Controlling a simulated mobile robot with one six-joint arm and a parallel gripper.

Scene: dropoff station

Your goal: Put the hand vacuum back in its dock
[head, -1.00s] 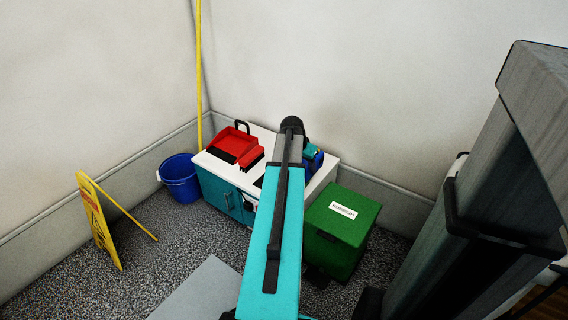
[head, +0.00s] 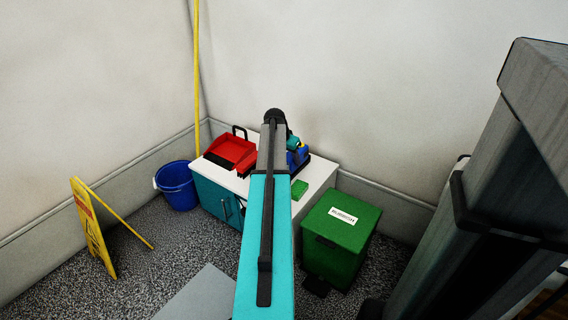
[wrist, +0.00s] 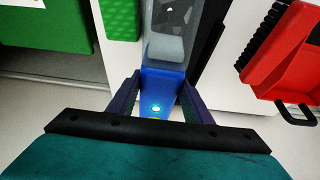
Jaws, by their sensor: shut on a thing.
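The hand vacuum (wrist: 160,88) has a blue body with a small light and a clear front part, seen in the wrist view. My gripper (wrist: 158,92) is shut on its blue body, one dark finger on each side. My gripper is mostly hidden there. A black shape (wrist: 207,42) lies along the vacuum's right side in the wrist view; I cannot tell if it is the dock or whether they touch.
A red dustpan (head: 230,150) lies left on the cabinet (head: 323,172), and a green sponge (head: 299,189) lies near its right front. A green bin (head: 340,235) stands at right, a blue bucket (head: 177,184) at left. A yellow floor sign (head: 92,228) stands further left.

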